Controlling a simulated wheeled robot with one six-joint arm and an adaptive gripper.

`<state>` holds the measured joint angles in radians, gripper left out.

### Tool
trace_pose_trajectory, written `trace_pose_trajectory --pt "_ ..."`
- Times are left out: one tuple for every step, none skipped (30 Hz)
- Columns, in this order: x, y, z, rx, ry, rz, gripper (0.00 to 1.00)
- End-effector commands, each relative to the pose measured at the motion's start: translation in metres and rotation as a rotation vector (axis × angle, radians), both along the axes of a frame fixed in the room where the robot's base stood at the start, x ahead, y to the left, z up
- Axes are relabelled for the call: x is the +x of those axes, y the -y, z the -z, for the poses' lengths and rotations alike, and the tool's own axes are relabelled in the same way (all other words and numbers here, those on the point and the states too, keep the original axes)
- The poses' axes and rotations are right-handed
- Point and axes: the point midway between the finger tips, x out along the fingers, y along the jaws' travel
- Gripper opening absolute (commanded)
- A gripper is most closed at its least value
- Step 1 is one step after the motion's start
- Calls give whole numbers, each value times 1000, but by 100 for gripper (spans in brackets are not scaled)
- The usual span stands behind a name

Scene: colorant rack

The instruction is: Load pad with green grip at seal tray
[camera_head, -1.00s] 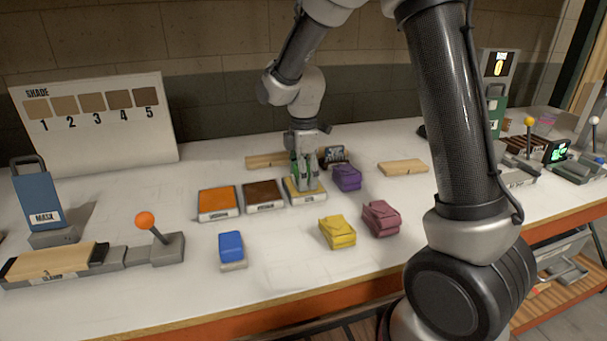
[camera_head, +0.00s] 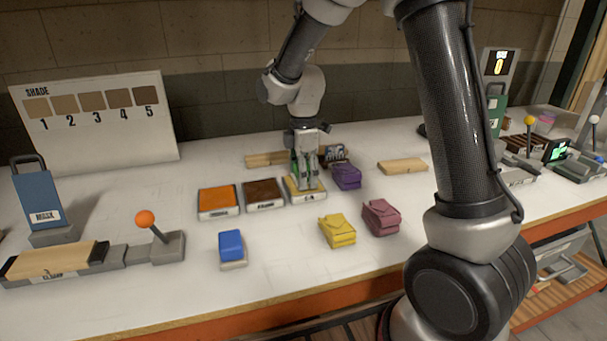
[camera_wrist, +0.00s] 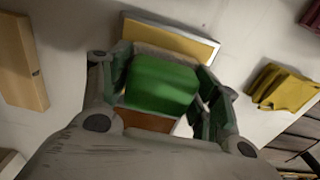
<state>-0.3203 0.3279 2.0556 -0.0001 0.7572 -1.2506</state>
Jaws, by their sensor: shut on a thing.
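My gripper (camera_head: 307,172) points down over the rightmost of three trays in a row. It is shut on the pad with the green grip (camera_wrist: 161,84), whose green top shows between the fingers in the wrist view. The seal tray (camera_head: 291,194) has a yellowish surface and a pale rim, and its rim also shows in the wrist view (camera_wrist: 184,33). The pad is at or just above this tray; whether it touches the surface cannot be told. In the head view the fingers mostly hide the pad.
An orange tray (camera_head: 218,202) and a brown tray (camera_head: 263,194) stand left of the seal tray. A purple pouch (camera_head: 346,176) is close on its right. A yellow pouch (camera_head: 338,231), a mauve pouch (camera_head: 381,217) and a blue-grip pad (camera_head: 231,247) lie nearer the front.

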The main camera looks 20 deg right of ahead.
Motion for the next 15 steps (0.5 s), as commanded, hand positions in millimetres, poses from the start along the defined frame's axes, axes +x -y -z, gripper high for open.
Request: trace_pose_trajectory --pt "-1 0 0 0 -3 0 43" --pt "-1 0 -2 0 -2 1 43" --pt "-1 0 -5 0 -2 0 43" --pt "0 0 -7 0 -1 0 43" --pt "0 0 -10 0 0 0 43" --pt "0 0 -14 0 0 0 43" --pt "0 0 -17 0 -1 0 43" --pt "0 0 -19 0 0 0 43" --pt "0 0 -23 0 0 0 43" --pt "0 0 -26 0 0 0 43" --pt "0 0 -28 0 -1 0 43" --pt "0 0 -32 0 0 0 43" --pt "0 0 -35 0 1 0 43" --pt "0 0 -37 1 1 0 43" --pt "0 0 -41 0 1 0 43"
